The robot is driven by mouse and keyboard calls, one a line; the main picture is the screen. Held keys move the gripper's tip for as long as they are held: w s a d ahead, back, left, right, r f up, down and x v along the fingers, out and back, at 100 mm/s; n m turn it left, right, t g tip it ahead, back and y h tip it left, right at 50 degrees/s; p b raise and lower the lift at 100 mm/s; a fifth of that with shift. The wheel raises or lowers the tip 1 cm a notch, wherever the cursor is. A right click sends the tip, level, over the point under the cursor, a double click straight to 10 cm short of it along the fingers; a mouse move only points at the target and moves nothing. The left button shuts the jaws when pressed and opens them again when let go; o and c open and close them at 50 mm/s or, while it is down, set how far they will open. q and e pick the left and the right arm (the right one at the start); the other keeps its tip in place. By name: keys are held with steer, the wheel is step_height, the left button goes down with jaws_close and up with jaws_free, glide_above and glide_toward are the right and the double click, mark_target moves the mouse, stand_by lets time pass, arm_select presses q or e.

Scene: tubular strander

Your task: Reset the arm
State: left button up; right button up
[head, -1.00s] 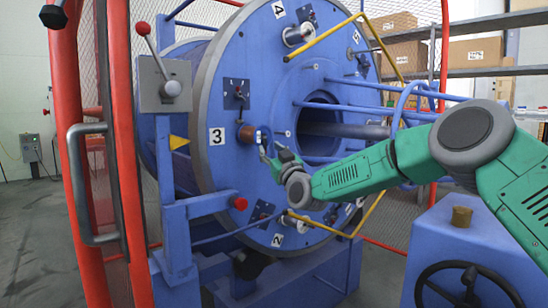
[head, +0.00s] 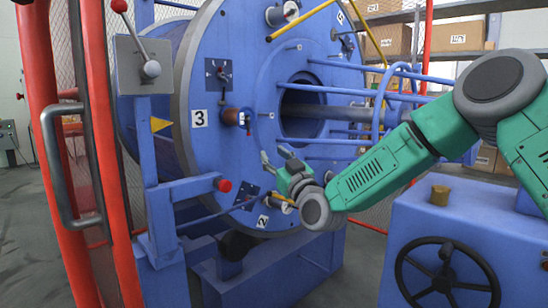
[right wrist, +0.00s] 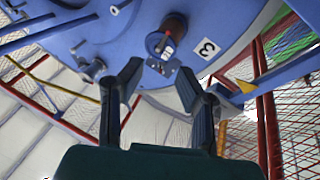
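My right gripper (head: 275,155) is on my green right arm, in front of the blue drum's face (head: 255,80). It is below and to the right of the brown cylindrical part (head: 231,117) beside the number 3 plate (head: 198,118), apart from it. In the right wrist view the two dark fingers of the right gripper (right wrist: 158,78) stand apart with nothing held between them. The brown part (right wrist: 172,28) and the number 3 plate (right wrist: 207,48) show beyond the fingertips. My left gripper is in neither view.
A red guard frame (head: 105,150) with a grey handle stands at the left, near a lever box (head: 140,65). A yellow bar (head: 300,20) and blue rods cross the drum. A blue cabinet with a black handwheel (head: 447,275) is at the lower right. Shelves hold cartons (head: 465,38).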

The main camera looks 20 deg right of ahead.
stand_by(0.3)
steer(key=s+a+f+g, duration=0.2)
steer(key=s+f+g, duration=0.3)
steer(key=f, duration=0.7)
steer(key=s+a+f+g, duration=0.3)
steer(key=s+f, duration=0.3)
steer(key=f, duration=0.6)
steer(key=s+a+f+g, duration=0.25)
steer(key=s+f, duration=0.35)
steer(key=f, duration=0.6)
steer(key=s+d+f+m+g+h, duration=0.15)
steer(key=s+f+g, duration=0.25)
steer(key=s, duration=0.6)
steer(key=s+d+f+g, duration=0.25)
steer(key=s+f, duration=0.25)
steer(key=s, duration=0.6)
steer(key=s+d+f+m+g+h, duration=0.15)
steer(key=s+f+g, duration=0.25)
steer(key=s, duration=0.6)
step_height(320, 180, up, 17)
steer(key=s+y+p, duration=0.1)
steer(key=p, duration=1.6)
steer(key=shift+d, duration=0.2)
